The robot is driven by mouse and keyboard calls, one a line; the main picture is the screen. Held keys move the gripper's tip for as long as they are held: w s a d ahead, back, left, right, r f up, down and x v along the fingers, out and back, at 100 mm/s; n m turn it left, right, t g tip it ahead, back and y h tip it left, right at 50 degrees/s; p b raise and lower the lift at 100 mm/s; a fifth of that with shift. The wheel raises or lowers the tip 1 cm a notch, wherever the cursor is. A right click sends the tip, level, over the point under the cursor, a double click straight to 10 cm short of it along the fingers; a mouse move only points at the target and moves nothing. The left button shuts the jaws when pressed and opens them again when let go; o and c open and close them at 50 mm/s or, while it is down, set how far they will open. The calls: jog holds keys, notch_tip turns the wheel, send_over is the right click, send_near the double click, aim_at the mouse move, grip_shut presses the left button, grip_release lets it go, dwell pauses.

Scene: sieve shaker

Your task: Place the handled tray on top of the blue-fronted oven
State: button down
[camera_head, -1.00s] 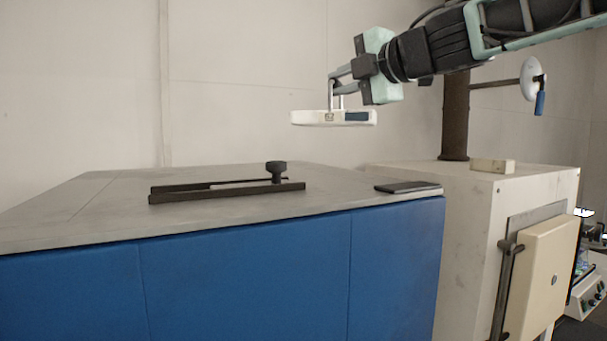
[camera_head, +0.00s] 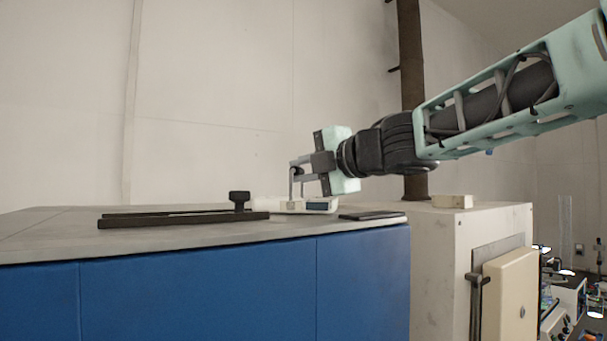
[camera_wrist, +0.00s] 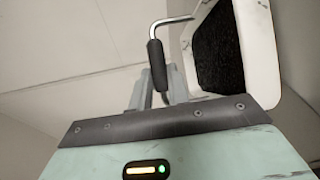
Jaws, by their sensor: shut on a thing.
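The handled tray (camera_head: 309,206) is a flat white piece with a dark panel on its front side. It is low over the grey top of the blue-fronted oven (camera_head: 225,292), behind the dark rail. I cannot tell whether it touches the top. My gripper (camera_head: 297,171) is shut on the tray's handle from above and to the right. In the wrist view the tray (camera_wrist: 262,60) shows its white rim and black inside, and the dark grip of its handle (camera_wrist: 157,66) lies at the fingers.
A dark rail with a black knob (camera_head: 185,217) lies on the oven top, left of the tray. A flat black slab (camera_head: 372,215) lies near the right edge. A white cabinet (camera_head: 450,240) with a small block (camera_head: 452,201) stands right. The left oven top is clear.

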jog(key=c, duration=1.3)
grip_release()
jog(key=shift+f, duration=0.1)
jog(key=shift+c, duration=0.2)
jog(key=shift+d+r, duration=0.1)
jog(key=shift+r, duration=0.1)
jog(key=b+v, duration=0.1)
jog(key=v, duration=1.1)
